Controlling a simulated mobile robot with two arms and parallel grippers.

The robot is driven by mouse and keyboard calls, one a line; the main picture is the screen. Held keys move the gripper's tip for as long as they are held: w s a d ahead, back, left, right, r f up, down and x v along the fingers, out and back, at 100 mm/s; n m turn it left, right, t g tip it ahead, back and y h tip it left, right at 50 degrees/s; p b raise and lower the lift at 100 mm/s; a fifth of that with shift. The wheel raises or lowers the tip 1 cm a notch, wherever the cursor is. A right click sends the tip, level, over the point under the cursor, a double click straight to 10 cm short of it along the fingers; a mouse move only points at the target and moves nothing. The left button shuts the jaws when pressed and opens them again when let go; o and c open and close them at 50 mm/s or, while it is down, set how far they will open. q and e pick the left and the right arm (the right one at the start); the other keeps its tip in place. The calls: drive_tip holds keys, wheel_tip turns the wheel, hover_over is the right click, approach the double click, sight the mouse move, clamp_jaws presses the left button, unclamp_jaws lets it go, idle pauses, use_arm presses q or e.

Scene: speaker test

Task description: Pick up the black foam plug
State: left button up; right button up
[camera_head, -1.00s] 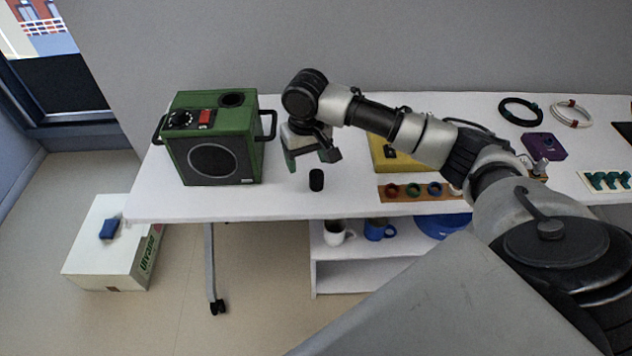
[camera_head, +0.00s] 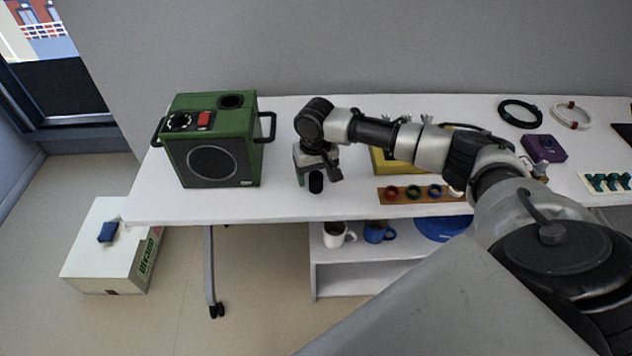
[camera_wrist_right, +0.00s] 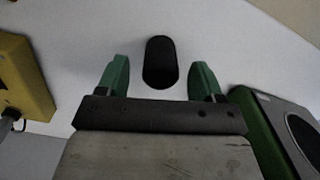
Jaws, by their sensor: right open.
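The black foam plug (camera_head: 316,182) stands on the white table, to the right of the green speaker box. My right gripper (camera_head: 317,176) is low over the table right at the plug. In the right wrist view my right gripper (camera_wrist_right: 160,82) is open, with its green fingers apart. The black foam plug (camera_wrist_right: 160,62) shows there between the lines of the two fingers, at and a little beyond their tips. Neither finger visibly touches it. My left gripper is not in view.
The green speaker box (camera_head: 240,125) stands left of the gripper, and it also shows in the right wrist view (camera_wrist_right: 262,135). A yellow box (camera_head: 382,163) and a brown board with coloured rings (camera_head: 400,196) lie to the right. The table's front edge is close to the plug.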

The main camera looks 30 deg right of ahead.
drive_tip(key=shift+f, duration=0.25)
drive_tip(key=c, duration=1)
drive_tip(key=shift+r, duration=0.1)
